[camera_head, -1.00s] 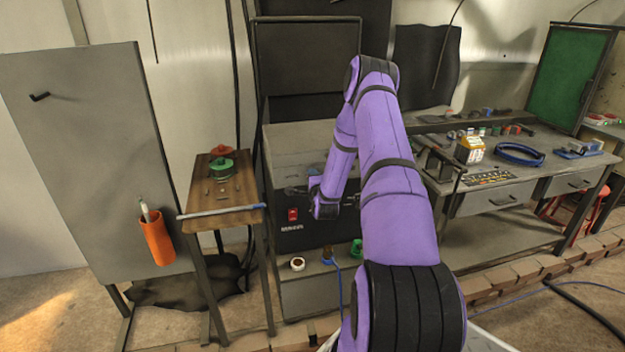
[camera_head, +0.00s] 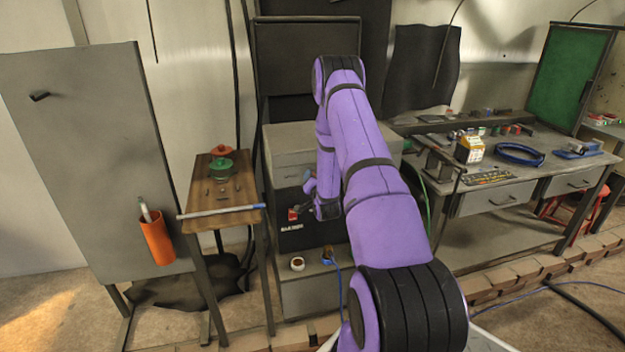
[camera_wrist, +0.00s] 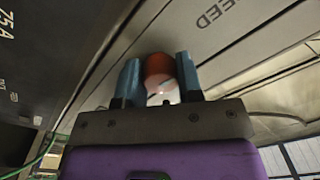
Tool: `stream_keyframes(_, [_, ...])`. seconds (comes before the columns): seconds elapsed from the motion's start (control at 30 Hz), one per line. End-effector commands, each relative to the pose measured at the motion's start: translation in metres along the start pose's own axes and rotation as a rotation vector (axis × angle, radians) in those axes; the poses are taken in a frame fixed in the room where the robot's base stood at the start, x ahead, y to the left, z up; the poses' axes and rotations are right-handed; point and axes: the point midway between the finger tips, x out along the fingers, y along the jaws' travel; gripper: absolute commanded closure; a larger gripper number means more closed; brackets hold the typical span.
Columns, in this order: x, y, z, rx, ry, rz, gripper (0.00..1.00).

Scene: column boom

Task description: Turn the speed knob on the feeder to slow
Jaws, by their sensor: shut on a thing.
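In the wrist view an orange-red knob (camera_wrist: 158,66) sits between the two blue-grey fingers of my gripper (camera_wrist: 159,78), one on each side, and they are shut on it. The knob is in front of a pale grey panel (camera_wrist: 225,50) with partly visible lettering ending in "EED", which I take as the feeder. The knob's pointer and setting marks cannot be made out. In the head view my gripper (camera_head: 309,183) is small, in front of the grey and black machine, and my arm hides part of that area.
A dark panel (camera_wrist: 35,45) marked "75A" is close on the left in the wrist view. In the head view a red switch (camera_head: 293,214) is just left of my wrist. A wooden stand (camera_head: 225,190) is to the left, a cluttered workbench (camera_head: 530,175) to the right.

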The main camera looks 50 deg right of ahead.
Motion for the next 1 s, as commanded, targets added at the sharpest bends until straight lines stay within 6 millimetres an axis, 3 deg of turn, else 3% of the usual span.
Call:
stream_keyframes(0.4, [-0.0009, 0.0003, 0.0016, -0.166, -0.008, -0.005, 0.9])
stream_keyframes(0.9, [-0.001, 0.0005, 0.0019, -0.184, -0.009, -0.005, 0.9])
stream_keyframes(0.93, [-0.001, 0.0005, 0.002, -0.184, -0.009, -0.005, 0.64])
stream_keyframes(1.0, [-0.0009, 0.0005, 0.0018, -0.184, -0.009, -0.005, 0.48])
